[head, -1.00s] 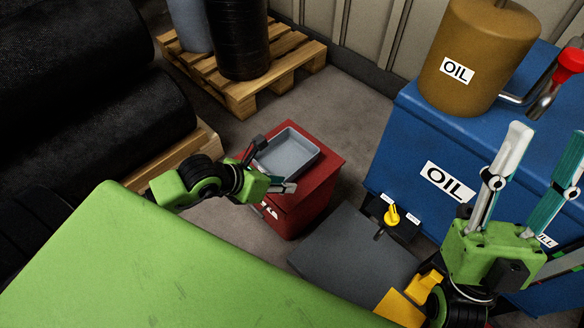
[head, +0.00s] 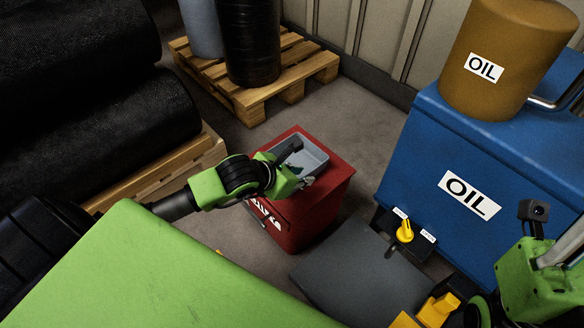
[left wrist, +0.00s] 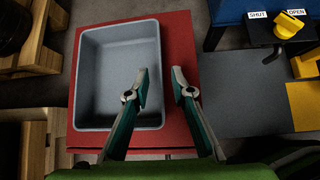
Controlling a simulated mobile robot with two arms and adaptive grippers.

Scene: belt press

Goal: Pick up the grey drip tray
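The grey drip tray (head: 312,152) is a shallow empty box on top of a red cabinet (head: 325,195). In the left wrist view the tray (left wrist: 112,70) fills the left half of the cabinet top.
A blue oil tank (head: 425,150) with a brown oil drum (head: 515,85) stands right. A yellow valve handle (head: 404,231) sits before it, near a dark grey plate (head: 355,270). Black rolls (head: 110,135) lie left, and a wooden pallet (head: 262,97) stands behind.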

